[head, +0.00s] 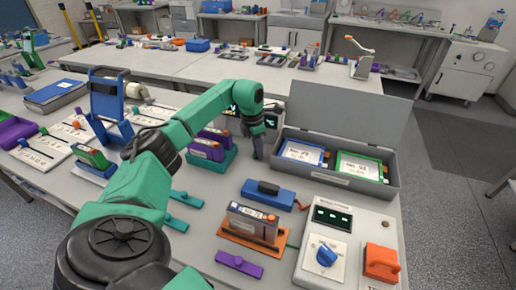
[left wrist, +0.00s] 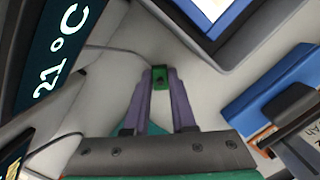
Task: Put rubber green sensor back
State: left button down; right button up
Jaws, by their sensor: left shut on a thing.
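My left gripper (head: 258,154) points down beside the open grey case, right of the dark temperature display (head: 271,121). In the left wrist view the purple-grey fingers of this gripper (left wrist: 160,82) are shut on a small green block with a dark round spot, the green sensor (left wrist: 160,75). A thin grey cable (left wrist: 112,48) runs from the display side toward the sensor. The display reads 21°C in the left wrist view (left wrist: 52,52). The sensor cannot be made out in the head view. My right gripper is not in view.
The open grey case (head: 300,178) holds blue- and green-framed labelled packs. A blue device (head: 268,194), an orange cradle (head: 250,240) with a battery, and a control box (head: 325,265) stand in front. Purple packs in a teal holder (head: 208,168) stand left of the gripper.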

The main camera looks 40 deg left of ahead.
aim_at(254, 153)
pick_arm(q)
jog(key=shift+w+f, duration=0.1)
jog(key=shift+f, duration=0.15)
jog(key=c, duration=0.7)
grip_release()
jog(key=shift+c, duration=0.2)
notch_tip(254, 153, up, 12)
jog(key=s+b, duration=0.1)
jog(key=shift+s+a, duration=0.15)
jog(key=shift+a, duration=0.2)
